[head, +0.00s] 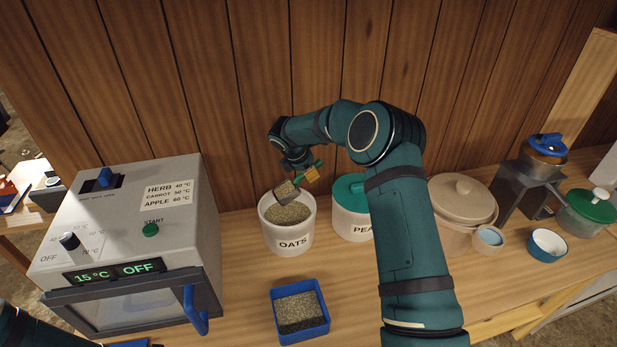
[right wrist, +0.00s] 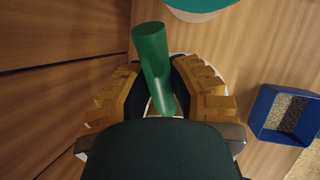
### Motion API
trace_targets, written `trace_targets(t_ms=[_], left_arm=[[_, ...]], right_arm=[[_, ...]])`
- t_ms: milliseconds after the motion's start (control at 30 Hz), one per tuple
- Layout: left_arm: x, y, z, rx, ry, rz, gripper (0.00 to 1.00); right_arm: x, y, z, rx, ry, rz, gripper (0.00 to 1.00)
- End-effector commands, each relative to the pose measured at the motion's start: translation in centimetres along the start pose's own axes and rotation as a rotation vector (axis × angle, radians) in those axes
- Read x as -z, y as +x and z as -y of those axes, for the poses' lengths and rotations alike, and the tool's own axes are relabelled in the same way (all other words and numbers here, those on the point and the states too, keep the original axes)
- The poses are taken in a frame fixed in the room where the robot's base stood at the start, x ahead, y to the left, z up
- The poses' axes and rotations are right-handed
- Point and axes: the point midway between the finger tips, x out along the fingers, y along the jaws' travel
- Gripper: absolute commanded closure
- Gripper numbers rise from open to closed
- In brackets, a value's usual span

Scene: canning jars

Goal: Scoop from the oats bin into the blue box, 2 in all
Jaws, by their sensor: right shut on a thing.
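The white oats bin (head: 290,241), labelled OATS, stands open on the counter with grain inside. My right gripper (head: 303,168) is above the bin and shut on the green handle of a scoop (head: 288,190). The handle also shows between the fingers in the right wrist view (right wrist: 153,65). The scoop's grey head is tilted over the bin's opening and seems to hold grain; whether it touches the grain below is unclear. The blue box (head: 327,325) sits in front of the bin with grain in it. It is at the right in the right wrist view (right wrist: 257,110). My left gripper is out of view.
A grey dryer (head: 130,235) with a blue door handle stands left. A teal-lidded bin (head: 349,222) is right of the oats, partly behind my right arm. A beige lidded crock (head: 463,205), cups, a grinder (head: 530,185) and a green-lidded jar (head: 587,213) stand further right. A wooden wall is behind.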

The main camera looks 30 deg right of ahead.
Motion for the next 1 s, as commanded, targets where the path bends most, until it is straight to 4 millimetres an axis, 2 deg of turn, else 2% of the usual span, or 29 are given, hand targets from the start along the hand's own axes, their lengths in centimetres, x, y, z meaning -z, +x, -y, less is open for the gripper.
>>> trace_targets(t_ms=[133,200,600,1000], left_arm=[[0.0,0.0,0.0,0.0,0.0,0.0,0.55],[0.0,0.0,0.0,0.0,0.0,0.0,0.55],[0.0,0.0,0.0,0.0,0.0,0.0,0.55],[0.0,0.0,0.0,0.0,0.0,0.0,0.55]], right_arm=[[-0.6,-1.2,-0.2,-0.002,0.002,-0.004,1.0],[-0.8,-0.1,0.1,0.003,0.017,-0.07,1.0],[-1.2,3.2,0.6,-0.003,0.071,-0.384,1.0],[-1.2,3.7,0.6,-0.007,0.077,-0.45,1.0]])
